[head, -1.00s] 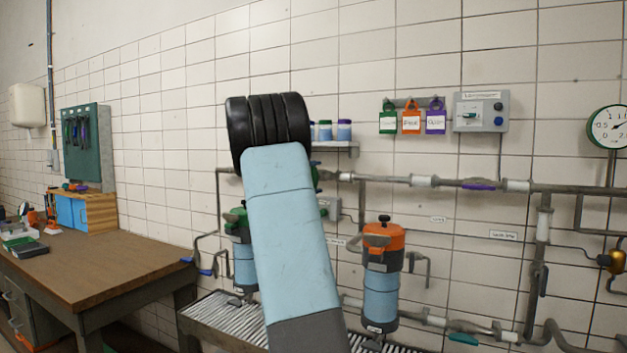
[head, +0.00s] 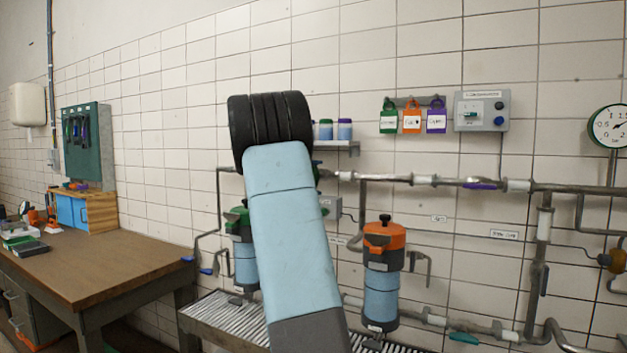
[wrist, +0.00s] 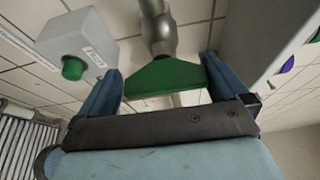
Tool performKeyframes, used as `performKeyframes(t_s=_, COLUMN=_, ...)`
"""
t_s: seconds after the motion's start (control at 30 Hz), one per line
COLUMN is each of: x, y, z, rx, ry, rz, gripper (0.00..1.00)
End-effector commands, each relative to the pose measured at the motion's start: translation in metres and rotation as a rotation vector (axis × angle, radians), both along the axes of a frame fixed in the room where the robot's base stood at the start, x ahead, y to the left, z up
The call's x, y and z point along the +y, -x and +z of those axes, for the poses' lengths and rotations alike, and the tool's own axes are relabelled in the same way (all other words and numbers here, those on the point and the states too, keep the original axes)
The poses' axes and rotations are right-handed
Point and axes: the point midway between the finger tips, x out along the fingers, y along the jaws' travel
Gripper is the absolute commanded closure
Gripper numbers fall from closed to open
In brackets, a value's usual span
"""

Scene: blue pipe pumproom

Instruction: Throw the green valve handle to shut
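In the wrist view a green valve handle (wrist: 165,76) sits on a metal pipe fitting (wrist: 157,25), between the two blue fingers of my gripper (wrist: 163,88). The fingers stand wide apart, one on each side of the handle. I cannot tell whether either finger touches it. In the head view my arm hides my gripper and most of the area around that handle.
A grey box with a green knob (wrist: 72,67) is close to the left finger. A purple handle (head: 482,184), a teal handle (head: 463,338) and an orange-topped canister (head: 383,270) are along the pipes.

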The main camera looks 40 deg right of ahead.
Motion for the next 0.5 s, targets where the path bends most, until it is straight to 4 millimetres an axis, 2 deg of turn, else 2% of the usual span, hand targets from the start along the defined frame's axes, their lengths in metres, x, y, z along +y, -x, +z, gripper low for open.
performKeyframes(t_s=0.07, x=-0.001, y=0.005, z=0.0, rx=-0.002, ry=0.001, rz=-0.011, gripper=0.0)
performKeyframes(t_s=0.17, x=0.007, y=0.004, z=0.001, rx=-0.002, ry=0.001, rz=-0.009, gripper=0.0)
performKeyframes(t_s=0.5, x=0.072, y=-0.001, z=0.001, rx=-0.001, ry=0.0, rz=0.0, gripper=0.0)
